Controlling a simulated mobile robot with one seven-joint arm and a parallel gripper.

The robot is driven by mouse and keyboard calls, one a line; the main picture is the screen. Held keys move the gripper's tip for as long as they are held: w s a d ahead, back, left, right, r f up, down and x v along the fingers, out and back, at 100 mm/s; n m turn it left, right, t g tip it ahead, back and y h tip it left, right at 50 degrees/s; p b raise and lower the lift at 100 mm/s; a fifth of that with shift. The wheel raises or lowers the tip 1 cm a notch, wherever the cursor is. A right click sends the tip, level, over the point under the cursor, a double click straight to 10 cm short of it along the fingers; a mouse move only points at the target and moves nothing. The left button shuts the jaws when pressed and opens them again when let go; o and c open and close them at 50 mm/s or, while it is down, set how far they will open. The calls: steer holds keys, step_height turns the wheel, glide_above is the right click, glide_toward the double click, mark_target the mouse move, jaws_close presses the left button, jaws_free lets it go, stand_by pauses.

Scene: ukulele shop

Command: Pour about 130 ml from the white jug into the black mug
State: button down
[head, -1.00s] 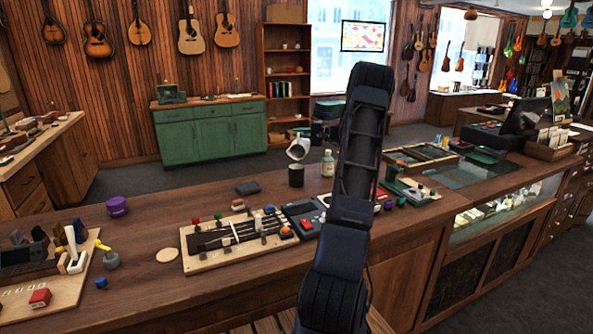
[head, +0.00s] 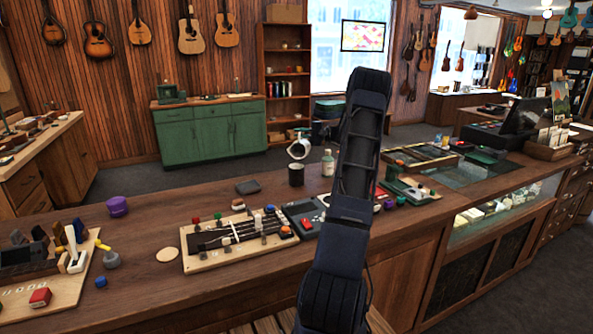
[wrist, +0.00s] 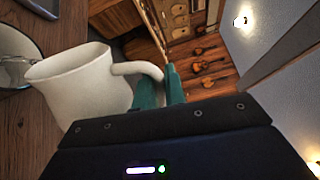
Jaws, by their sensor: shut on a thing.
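The white jug (head: 300,149) is held in the air just above the black mug (head: 296,174). It is steeply tilted, with its open mouth showing in the head view. In the wrist view the jug (wrist: 85,85) has its lip toward the left, at the dark rim of the mug (wrist: 8,92). My gripper (wrist: 165,85) has teal fingers shut on the jug's handle. The mug stands upright on the wooden counter. A pale glint shows inside the mug, but its liquid level is unclear. My arm hides the gripper in the head view.
A white bottle (head: 327,163) stands close right of the mug. A dark flat block (head: 247,187) lies to the left. A fretted board jig (head: 240,238) and a grey device (head: 303,216) lie in front. The counter between the purple tin (head: 117,206) and the block is mostly clear.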

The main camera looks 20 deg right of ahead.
steer(key=shift+w+d+f+m, duration=0.25)
steer(key=shift+w+d+m, duration=0.15)
steer(key=shift+w, duration=0.1)
steer(key=shift+w+d+f+m, duration=0.2)
steer(key=shift+w+d+m, duration=0.1)
steer(key=shift+w+m, duration=0.15)
steer(key=shift+w+d+f+m, duration=0.4)
steer(key=shift+w+f+m, duration=0.25)
steer(key=shift+f+m, duration=0.1)
stand_by(0.9)
